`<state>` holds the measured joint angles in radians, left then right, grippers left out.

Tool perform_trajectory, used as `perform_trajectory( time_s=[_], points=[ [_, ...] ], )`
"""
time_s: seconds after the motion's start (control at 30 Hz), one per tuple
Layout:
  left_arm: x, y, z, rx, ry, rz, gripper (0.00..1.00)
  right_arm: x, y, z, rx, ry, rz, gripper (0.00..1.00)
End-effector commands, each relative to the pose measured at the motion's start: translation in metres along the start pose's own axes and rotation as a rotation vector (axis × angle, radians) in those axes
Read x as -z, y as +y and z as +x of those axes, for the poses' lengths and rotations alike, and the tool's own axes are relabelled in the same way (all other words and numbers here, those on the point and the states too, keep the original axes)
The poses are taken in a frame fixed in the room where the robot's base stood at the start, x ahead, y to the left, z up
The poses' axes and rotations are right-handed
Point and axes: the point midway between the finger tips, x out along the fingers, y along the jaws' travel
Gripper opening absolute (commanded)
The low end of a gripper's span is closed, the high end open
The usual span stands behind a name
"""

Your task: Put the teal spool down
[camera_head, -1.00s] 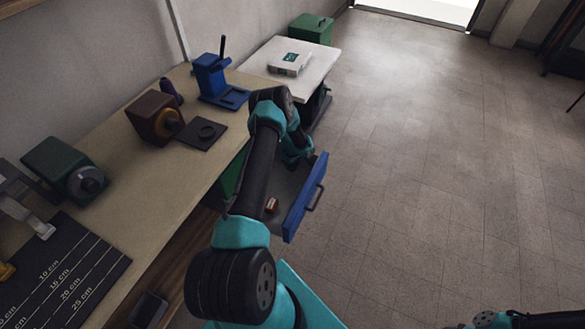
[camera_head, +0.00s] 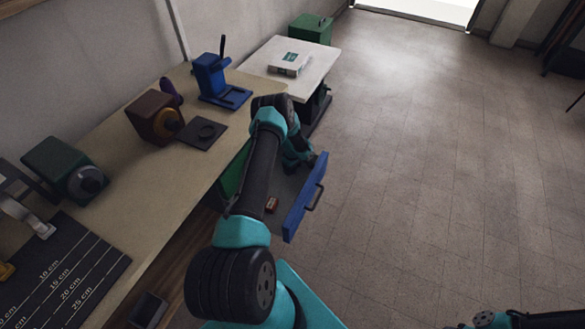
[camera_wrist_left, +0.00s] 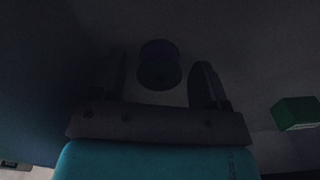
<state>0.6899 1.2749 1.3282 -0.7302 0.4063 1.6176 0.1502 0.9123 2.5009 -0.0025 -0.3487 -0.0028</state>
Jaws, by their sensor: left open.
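In the left wrist view a dark round spool (camera_wrist_left: 159,65) stands between the two fingers of my left gripper (camera_wrist_left: 160,85). The view is very dim, so its teal colour is hard to make out. The fingers are open, with a gap showing on each side of the spool. In the head view my left arm reaches down into an open drawer with a blue front (camera_head: 305,198). The gripper end and the spool are largely hidden there behind the arm. Only part of my right arm shows at the lower right corner; its gripper is out of view.
A small reddish-brown object (camera_head: 271,204) lies in the drawer. A green block (camera_wrist_left: 297,113) is at the right in the wrist view. The bench (camera_head: 190,165) bears a blue stand (camera_head: 212,75) and a brown block (camera_head: 150,118). The floor at right is clear.

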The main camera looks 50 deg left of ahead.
Motion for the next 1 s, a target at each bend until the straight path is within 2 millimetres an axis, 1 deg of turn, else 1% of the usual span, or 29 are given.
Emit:
perform_trajectory(
  time_s=[0.23,0.37,0.57,0.8,1.0],
  points=[
    [0.000,0.000,-0.003,0.000,0.000,0.000,0.69,0.000,0.000,0.000,0.000,0.000,0.000,0.43],
    [0.000,0.001,-0.014,-0.001,0.000,0.001,0.69,0.000,0.000,0.000,0.000,0.000,0.000,0.43],
    [0.000,0.001,-0.043,-0.001,0.001,0.001,0.69,0.000,0.000,0.000,0.000,0.000,0.000,0.43],
    [0.000,0.001,-0.086,-0.001,0.001,0.001,0.69,0.000,0.000,0.000,0.000,0.000,0.000,0.43],
    [0.000,0.001,-0.114,-0.001,0.001,0.000,0.69,0.000,0.000,0.000,0.000,0.000,0.000,0.43]
  ],
)
